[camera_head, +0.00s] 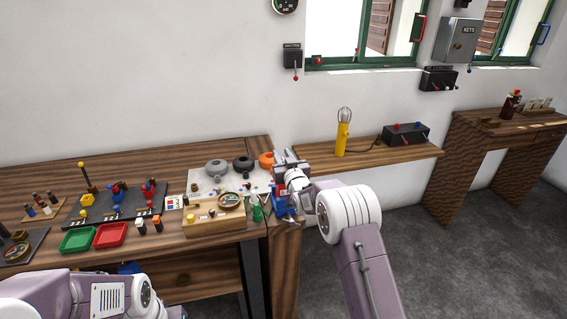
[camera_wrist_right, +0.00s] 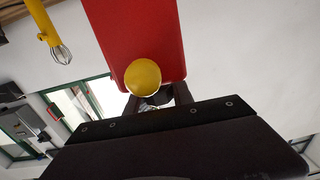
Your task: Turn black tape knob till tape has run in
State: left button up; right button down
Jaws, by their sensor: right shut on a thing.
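My right gripper (camera_head: 281,163) is at the right end of the workbench, above a blue device (camera_head: 283,200). In the right wrist view the gripper (camera_wrist_right: 156,100) is shut on a small dark part, which looks like the black tape knob; it is mostly hidden by the fingers and a yellow round piece. The yellow round piece (camera_wrist_right: 142,77) sits in front of a red flat body (camera_wrist_right: 135,30). The tape itself cannot be made out. My left arm shows at the lower left of the head view, with its gripper out of sight.
A white mat (camera_head: 202,178) with grey, black and orange round pieces lies left of the gripper. A wooden block (camera_head: 213,220), green tray (camera_head: 78,239) and red tray (camera_head: 110,235) are on the bench. A yellow lamp (camera_head: 342,138) stands on the shelf to the right.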

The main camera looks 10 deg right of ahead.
jog(key=shift+f+n+y, duration=0.1)
jog(key=shift+n+y, duration=0.3)
jog(key=shift+y, duration=0.3)
jog(key=shift+a+n+y, duration=0.1)
jog(key=shift+n+y, duration=0.3)
jog(key=shift+y, duration=0.2)
jog(key=shift+a+r+n+g+y+p, duration=0.1)
jog(key=shift+n+g+y+p, duration=0.25)
jog(key=shift+y, duration=0.25)
jog(key=shift+a+r+n+g+y+p, duration=0.15)
jog(key=shift+n+y+p, duration=0.1)
jog(key=shift+n+y, duration=0.3)
jog(key=shift+f+n+g+y, duration=0.1)
jog(key=shift+n+g+y, duration=0.2)
jog(key=shift+y, duration=0.35)
jog(key=shift+s+a+f+n+g+y+b, duration=0.15)
jog(key=shift+n+g+y+b, duration=0.2)
jog(key=shift+y+b, duration=0.2)
jog(key=shift+a+f+n+g+y+b, duration=0.1)
jog(key=shift+n+g+y+b, duration=0.15)
jog(key=shift+n+y+b, duration=0.25)
pick_arm(q)
jog(key=shift+f+b, duration=0.7)
jog(key=shift+f, duration=0.85)
pick_arm(e)
jog(key=shift+s+a+r+n+g+y, duration=0.1)
jog(key=shift+r+n+g+y, duration=0.1)
jog(key=shift+n+g+y, duration=0.25)
